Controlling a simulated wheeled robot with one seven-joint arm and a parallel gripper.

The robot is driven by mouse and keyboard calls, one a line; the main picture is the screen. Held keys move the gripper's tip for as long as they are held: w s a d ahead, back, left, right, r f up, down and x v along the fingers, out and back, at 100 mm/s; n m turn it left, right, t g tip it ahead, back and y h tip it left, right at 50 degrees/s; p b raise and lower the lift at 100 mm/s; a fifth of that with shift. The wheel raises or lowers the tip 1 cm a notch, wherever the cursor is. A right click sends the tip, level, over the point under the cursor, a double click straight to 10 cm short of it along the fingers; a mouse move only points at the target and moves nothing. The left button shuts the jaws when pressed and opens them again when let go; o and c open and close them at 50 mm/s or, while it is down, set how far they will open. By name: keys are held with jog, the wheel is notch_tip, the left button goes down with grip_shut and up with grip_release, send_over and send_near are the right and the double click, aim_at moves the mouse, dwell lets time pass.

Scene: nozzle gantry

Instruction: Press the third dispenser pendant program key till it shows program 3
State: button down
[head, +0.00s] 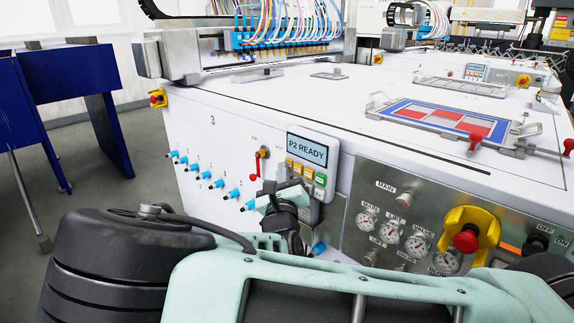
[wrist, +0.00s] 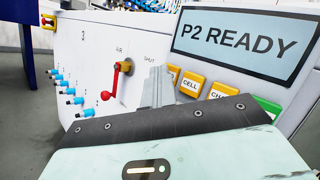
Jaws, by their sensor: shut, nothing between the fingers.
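The dispenser pendant (head: 332,155) is mounted on the white cabinet front marked 3. Its display (head: 307,151) reads "P2 READY", also clear in the wrist view (wrist: 240,43). Below the display is a row of yellow-orange keys and a green key (head: 320,179). In the wrist view one key reads "CELL" (wrist: 191,85); another, partly covered key starts with "CH" (wrist: 218,91). I cannot read which is the program key. My gripper (wrist: 157,86) is shut and empty, its tips near the left end of the key row. I cannot tell whether they touch. My gripper hides the lower pendant.
A red-handled air valve (head: 260,161) sits just left of the pendant. Several blue fittings (head: 217,183) line the cabinet front. To the right are a gauge panel (head: 357,192) and a red emergency button (head: 466,238) in a yellow guard.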

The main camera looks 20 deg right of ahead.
jog(key=shift+s+a+p, duration=0.35)
jog(key=shift+a+p, duration=0.2)
jog(key=shift+a, duration=0.2)
jog(key=shift+s+a+p, duration=0.3)
jog(key=shift+a+p, duration=0.05)
jog(key=shift+a, duration=0.45)
jog(key=shift+s+a+p, duration=0.35)
jog(key=shift+a+p, duration=0.05)
jog(key=shift+a, duration=0.35)
jog(key=shift+s+a+p, duration=0.3)
jog(key=shift+a+p, duration=0.05)
jog(key=shift+a, duration=0.45)
dwell(0.6)
